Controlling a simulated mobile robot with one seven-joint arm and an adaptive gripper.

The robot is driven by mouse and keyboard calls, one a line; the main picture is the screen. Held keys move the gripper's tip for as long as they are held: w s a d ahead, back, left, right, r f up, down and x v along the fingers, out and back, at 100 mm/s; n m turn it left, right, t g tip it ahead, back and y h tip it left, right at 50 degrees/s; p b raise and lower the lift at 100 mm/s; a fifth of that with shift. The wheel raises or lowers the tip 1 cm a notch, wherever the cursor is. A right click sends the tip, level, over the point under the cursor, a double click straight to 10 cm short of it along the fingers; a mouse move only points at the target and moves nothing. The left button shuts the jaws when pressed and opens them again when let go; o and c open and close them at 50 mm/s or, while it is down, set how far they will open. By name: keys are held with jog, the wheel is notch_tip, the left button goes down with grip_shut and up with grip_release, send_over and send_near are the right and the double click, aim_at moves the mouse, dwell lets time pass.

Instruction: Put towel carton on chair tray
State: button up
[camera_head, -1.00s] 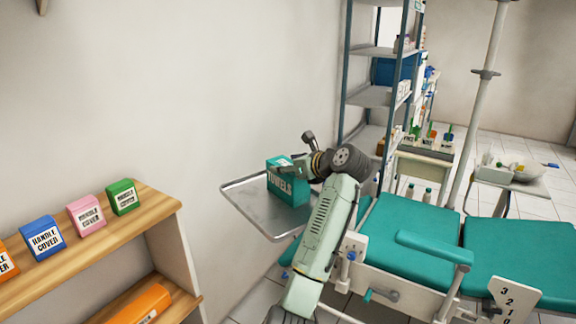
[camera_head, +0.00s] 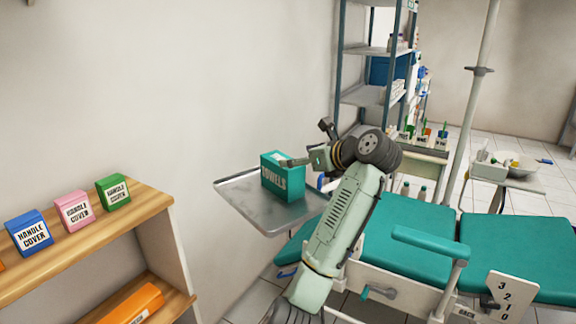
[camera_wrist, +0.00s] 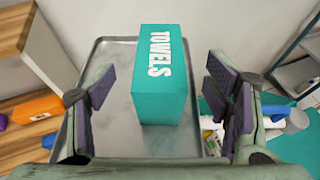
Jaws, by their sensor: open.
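The teal towel carton (camera_head: 283,179), lettered TOWELS, stands upright on the grey metal chair tray (camera_head: 236,186). In the wrist view the carton (camera_wrist: 163,95) stands between my two fingers, with a gap on each side, and the tray (camera_wrist: 112,62) lies under it. My gripper (camera_wrist: 164,105) is open and holds nothing. In the head view my gripper (camera_head: 300,161) is at the carton's upper right side, and its fingertips are partly hard to make out.
The teal dental chair (camera_head: 410,232) stands right of the tray. A wooden shelf (camera_head: 150,200) with handle cover boxes (camera_head: 73,211) is at the left. A metal rack (camera_head: 365,95) stands behind. The tray is bare around the carton.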

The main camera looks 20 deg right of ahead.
jog(key=shift+b+v, duration=0.35)
jog(key=shift+v, duration=1.65)
